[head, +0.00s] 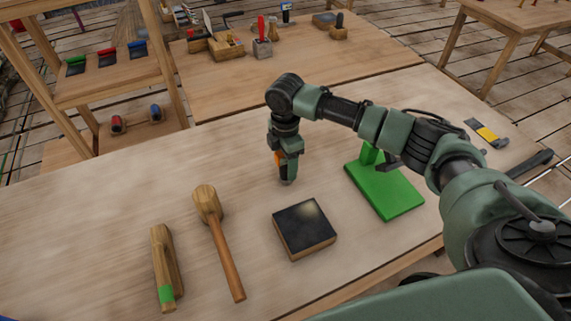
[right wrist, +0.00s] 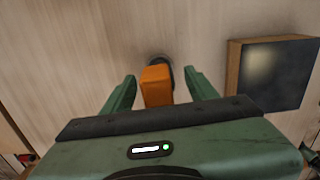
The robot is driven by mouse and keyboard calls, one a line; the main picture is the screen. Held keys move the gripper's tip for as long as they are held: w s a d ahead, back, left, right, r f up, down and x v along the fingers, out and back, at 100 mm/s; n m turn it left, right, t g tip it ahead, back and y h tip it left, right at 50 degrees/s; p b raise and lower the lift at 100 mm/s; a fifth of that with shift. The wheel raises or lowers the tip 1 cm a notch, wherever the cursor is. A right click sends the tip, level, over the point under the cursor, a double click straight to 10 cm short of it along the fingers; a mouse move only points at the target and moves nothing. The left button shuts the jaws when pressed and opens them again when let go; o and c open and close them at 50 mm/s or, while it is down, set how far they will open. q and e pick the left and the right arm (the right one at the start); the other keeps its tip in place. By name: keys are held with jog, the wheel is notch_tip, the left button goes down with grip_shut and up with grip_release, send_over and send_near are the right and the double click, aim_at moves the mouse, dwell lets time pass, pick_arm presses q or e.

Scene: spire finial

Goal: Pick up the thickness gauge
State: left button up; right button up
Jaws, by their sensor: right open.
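What appears to be the thickness gauge is a small orange block with a dark round end (right wrist: 157,86) on the pale wooden table (head: 100,200). In the right wrist view it lies between the two fingers of my right gripper (right wrist: 160,77), with a gap visible on each side. In the head view my right gripper (head: 287,179) points down over the middle of the table and hides most of the gauge; only a bit of orange (head: 278,159) shows. The right gripper is open. My left gripper is not in view.
A dark-topped wooden block (head: 304,228) is just in front of the gripper. A green stand (head: 395,195) is to its right. A mallet (head: 222,240) and a wooden tool with green tape (head: 166,265) lie left. A yellow-and-grey tool (head: 487,134) is at far right.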

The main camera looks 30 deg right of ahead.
grip_shut()
jog(key=shift+r, duration=0.15)
